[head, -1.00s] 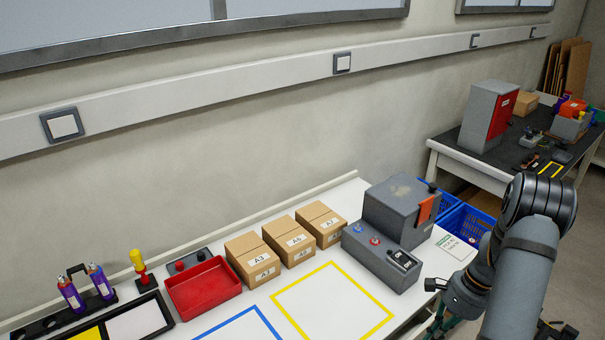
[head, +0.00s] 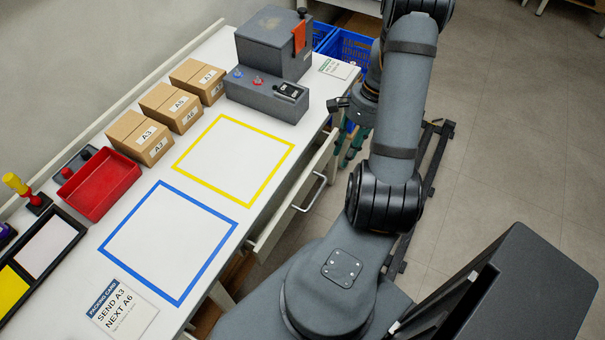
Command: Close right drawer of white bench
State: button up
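The white bench (head: 90,262) runs diagonally along the left of the head view. Its drawer (head: 268,238) stands partly pulled out from under the front edge, below the yellow-outlined square. The drawer's grey bar handle (head: 316,192) faces the aisle. My gripper (head: 348,148) hangs beside the far end of this drawer, past the handle, with its greenish fingers pointing down. It seems apart from the handle. My arm partly covers the gripper, so whether its fingers are open cannot be told.
A grey switch box (head: 265,95), cardboard boxes (head: 140,138) and a red tray (head: 98,185) stand on the bench. Blue crates (head: 345,45) are on the floor beyond the bench's far end. The floor to the right (head: 500,130) is mostly clear.

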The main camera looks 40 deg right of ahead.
jog(key=s+f+m+t+y+b, duration=0.15)
jog(key=s+f+m+b, duration=0.25)
jog(key=s+f+b, duration=0.6)
jog(key=s+f+m+y+b, duration=0.2)
jog(key=s+f+m+b, duration=0.35)
jog(key=f, duration=0.95)
jog(key=s+a+f+m+t+y+b, duration=0.1)
jog(key=a+f+m+t+b, duration=0.15)
jog(key=a, duration=0.25)
jog(key=s+a+f+m+t+y+b, duration=0.1)
jog(key=s+a+f+m+t+b, duration=0.1)
jog(key=a+f, duration=0.15)
jog(key=m+t+h+p, duration=0.1)
jog(key=m+t+h, duration=0.2)
jog(key=m+t, duration=1.35)
send_near(318, 195)
notch_tip(318, 195, up, 3)
jog(key=m+g, duration=0.4)
jog(key=shift+y, duration=0.25)
jog(key=x, duration=0.9)
jog(key=shift+w+d+r, duration=0.1)
jog(key=shift+w+d, duration=0.05)
jog(key=shift+d, duration=0.15)
